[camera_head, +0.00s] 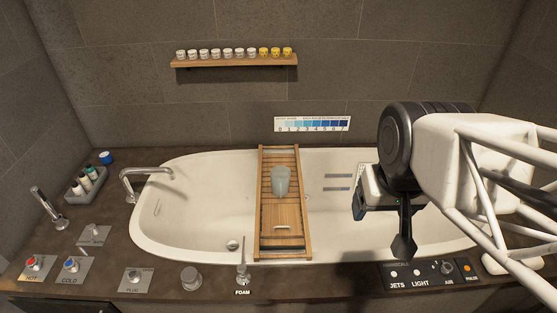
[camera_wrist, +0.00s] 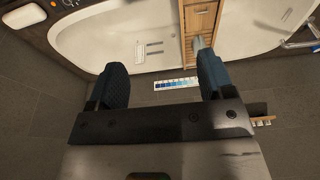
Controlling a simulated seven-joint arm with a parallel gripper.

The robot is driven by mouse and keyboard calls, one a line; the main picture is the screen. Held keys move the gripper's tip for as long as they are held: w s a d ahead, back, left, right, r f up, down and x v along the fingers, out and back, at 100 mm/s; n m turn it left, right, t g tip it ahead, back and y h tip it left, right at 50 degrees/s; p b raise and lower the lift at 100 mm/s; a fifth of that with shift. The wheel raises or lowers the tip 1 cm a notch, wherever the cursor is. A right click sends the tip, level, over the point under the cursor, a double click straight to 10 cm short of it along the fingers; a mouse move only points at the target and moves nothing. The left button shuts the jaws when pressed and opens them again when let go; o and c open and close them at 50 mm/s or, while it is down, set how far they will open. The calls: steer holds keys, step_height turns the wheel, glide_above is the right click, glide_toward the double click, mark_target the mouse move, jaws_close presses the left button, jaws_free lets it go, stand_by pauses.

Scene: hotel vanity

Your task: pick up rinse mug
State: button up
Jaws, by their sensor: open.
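A translucent pale blue-grey mug (camera_head: 280,181), which looks like the rinse mug, stands upright on the wooden bath caddy (camera_head: 264,215) that spans the tub. In the wrist view the mug (camera_wrist: 198,43) shows only in part, on the caddy near the right fingertip. My gripper (camera_head: 404,240) is to the right of the caddy, above the right part of the tub, well apart from the mug. Its fingers are spread with nothing between them in the wrist view (camera_wrist: 163,82).
The white tub (camera_head: 200,225) lies below. A tap (camera_head: 145,178) and a bottle tray (camera_head: 88,184) are at left. Knobs and a foam dispenser (camera_head: 243,272) line the front edge, with a control panel (camera_head: 425,274) at front right. A shelf of small jars (camera_head: 235,64) hangs on the wall.

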steer(key=n+g, duration=0.3)
steer(key=n, duration=1.5)
glide_above(281, 185)
step_height(281, 185, down, 38)
steer(key=shift+s+d+r, duration=0.15)
steer(key=shift+r, duration=0.05)
steer(key=shift+f, duration=0.35)
steer(key=shift+f, duration=1.3)
